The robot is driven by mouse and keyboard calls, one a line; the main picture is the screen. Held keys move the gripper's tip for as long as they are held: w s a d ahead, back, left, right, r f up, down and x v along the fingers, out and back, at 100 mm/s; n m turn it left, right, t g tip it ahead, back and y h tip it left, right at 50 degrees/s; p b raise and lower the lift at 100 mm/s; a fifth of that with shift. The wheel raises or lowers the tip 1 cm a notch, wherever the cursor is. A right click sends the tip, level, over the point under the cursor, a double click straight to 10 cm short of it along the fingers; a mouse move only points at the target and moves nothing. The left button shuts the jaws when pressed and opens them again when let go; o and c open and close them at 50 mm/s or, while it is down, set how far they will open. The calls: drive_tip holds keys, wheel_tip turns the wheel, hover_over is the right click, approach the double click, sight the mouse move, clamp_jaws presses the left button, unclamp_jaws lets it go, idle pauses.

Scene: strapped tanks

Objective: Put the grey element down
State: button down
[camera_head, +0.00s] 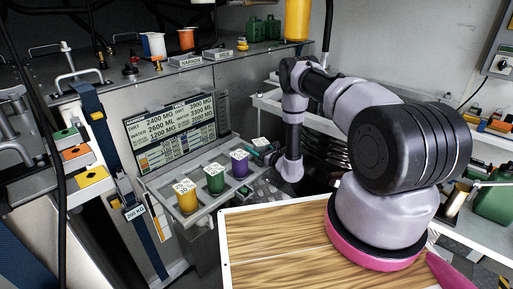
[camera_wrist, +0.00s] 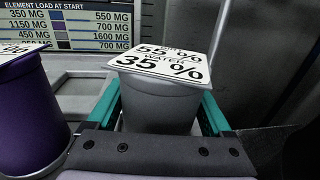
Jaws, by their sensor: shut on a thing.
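The grey element (camera_wrist: 160,108) is a grey cup-shaped canister with a white label reading 35 % water on top. It stands upright between the teal fingers of my gripper (camera_wrist: 160,112), which is shut on it. In the head view my gripper (camera_head: 264,151) is at the right end of the grey tray (camera_head: 205,204), in line with the other canisters. The label of the grey element (camera_head: 261,142) shows there, its body mostly hidden. I cannot tell whether its base touches the tray.
A purple canister (camera_head: 240,166) is close on the left, then a green one (camera_head: 215,180) and a yellow one (camera_head: 186,198). A data board (camera_head: 173,134) stands behind the tray. A wood-topped surface (camera_head: 275,245) lies in front.

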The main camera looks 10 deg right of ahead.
unclamp_jaws()
drive_tip(key=v, duration=1.2)
drive_tip(key=shift+d, duration=0.1)
